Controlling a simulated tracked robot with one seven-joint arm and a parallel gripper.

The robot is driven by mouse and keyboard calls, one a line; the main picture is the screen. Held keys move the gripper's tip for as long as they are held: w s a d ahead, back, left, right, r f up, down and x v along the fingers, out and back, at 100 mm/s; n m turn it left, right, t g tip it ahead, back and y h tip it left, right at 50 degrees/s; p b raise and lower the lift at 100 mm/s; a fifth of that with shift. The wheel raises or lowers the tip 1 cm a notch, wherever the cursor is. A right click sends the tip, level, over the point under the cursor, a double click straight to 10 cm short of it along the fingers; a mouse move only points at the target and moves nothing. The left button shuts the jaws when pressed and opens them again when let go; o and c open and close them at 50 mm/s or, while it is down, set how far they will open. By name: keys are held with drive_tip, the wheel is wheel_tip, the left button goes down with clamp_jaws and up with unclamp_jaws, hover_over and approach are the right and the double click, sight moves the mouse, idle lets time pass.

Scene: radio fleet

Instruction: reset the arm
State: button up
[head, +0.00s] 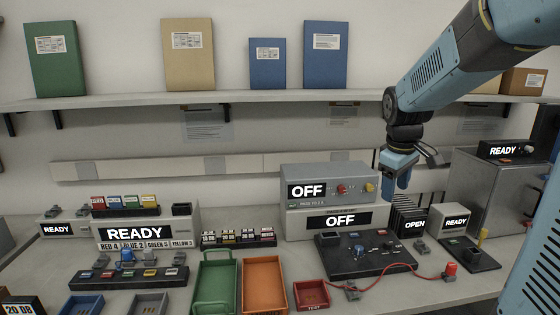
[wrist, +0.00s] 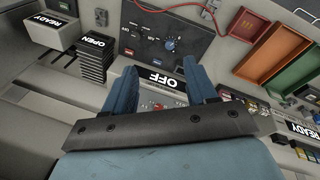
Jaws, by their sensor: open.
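My gripper (head: 398,180) hangs from the blue arm at the right of the head view, with its fingers pointing down. It is above the bench, in front of the wall and near the grey units with the OFF displays (head: 340,220). In the wrist view my gripper (wrist: 163,82) shows two blue fingers spread apart with nothing between them. An OFF display (wrist: 157,82) shows beyond the fingers. The black panel with a blue knob (head: 360,250) lies on the bench below the gripper; it also shows in the wrist view (wrist: 190,60).
A shelf (head: 260,98) with several binders runs above. Green (head: 214,283), orange (head: 264,285) and red (head: 311,295) trays sit at the bench front. A READY unit (head: 150,232) stands left. A red cable (head: 410,276) crosses the right side. A grey cabinet (head: 490,195) stands right.

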drive_tip(key=s+a+r+m+t, duration=0.1)
drive_tip(key=s+a+m, duration=0.1)
drive_tip(key=s, duration=0.7)
drive_tip(key=s+a+r+m+t+y, duration=0.1)
drive_tip(key=s+m, duration=0.4)
drive_tip(key=s, duration=0.5)
drive_tip(key=shift+s+a+r+t, duration=0.25)
drive_tip(key=shift+a+r+t, duration=0.45)
drive_tip(key=shift+a+r, duration=0.15)
